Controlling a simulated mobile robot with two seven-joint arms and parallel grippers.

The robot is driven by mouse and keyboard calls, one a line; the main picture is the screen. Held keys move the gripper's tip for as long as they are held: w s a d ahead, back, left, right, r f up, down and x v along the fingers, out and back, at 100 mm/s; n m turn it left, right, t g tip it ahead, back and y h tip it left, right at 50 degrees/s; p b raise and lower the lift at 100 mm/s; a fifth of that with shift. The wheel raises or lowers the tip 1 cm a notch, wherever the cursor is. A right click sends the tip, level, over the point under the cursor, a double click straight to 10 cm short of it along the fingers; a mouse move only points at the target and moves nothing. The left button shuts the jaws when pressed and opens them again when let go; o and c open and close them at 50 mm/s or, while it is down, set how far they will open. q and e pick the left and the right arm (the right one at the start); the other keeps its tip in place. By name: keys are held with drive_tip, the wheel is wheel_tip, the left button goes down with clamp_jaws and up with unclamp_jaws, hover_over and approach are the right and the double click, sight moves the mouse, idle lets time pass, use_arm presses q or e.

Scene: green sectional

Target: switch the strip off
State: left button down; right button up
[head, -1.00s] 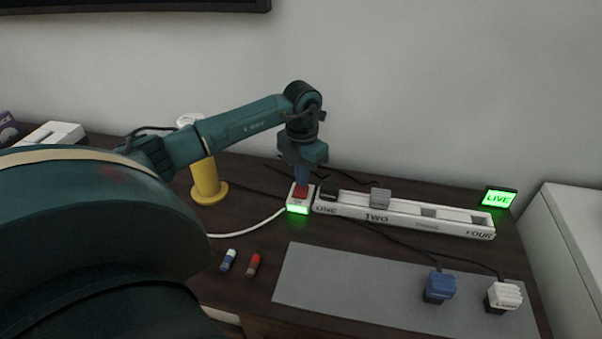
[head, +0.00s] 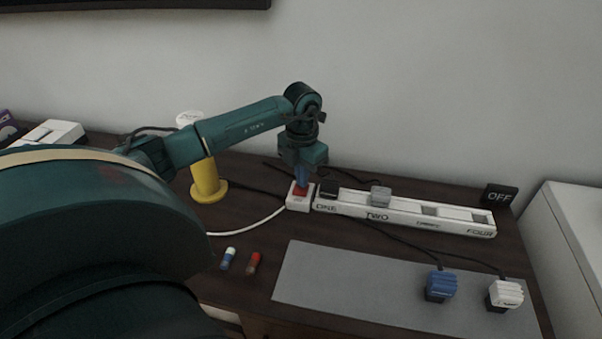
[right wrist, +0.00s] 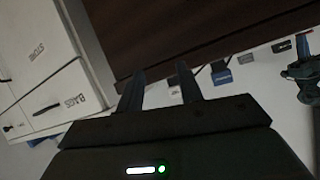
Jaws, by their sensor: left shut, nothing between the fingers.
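The white power strip (head: 405,218) lies along the back of the dark desk, its sockets labelled ONE to FOUR. At its left end is a white switch box (head: 298,206) with a red rocker (head: 300,191); its front is unlit. My left gripper (head: 302,183) is shut and points down, its blue fingertips at the rocker; whether they touch it is unclear. A small black sign (head: 500,196) behind the strip's right end reads OFF. My right gripper (right wrist: 160,88) is open and empty in the right wrist view, with its fingers apart.
A black plug (head: 328,189) and a grey plug (head: 380,196) sit in the strip. Blue (head: 440,285) and white (head: 505,294) plugs rest on the grey mat (head: 345,290). A yellow stand (head: 206,180) is left of my left gripper. White drawers (right wrist: 40,70) show in the right wrist view.

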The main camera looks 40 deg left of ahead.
use_arm(q)
drive_tip(key=shift+r+p, duration=2.6)
drive_tip(key=shift+r, duration=0.85)
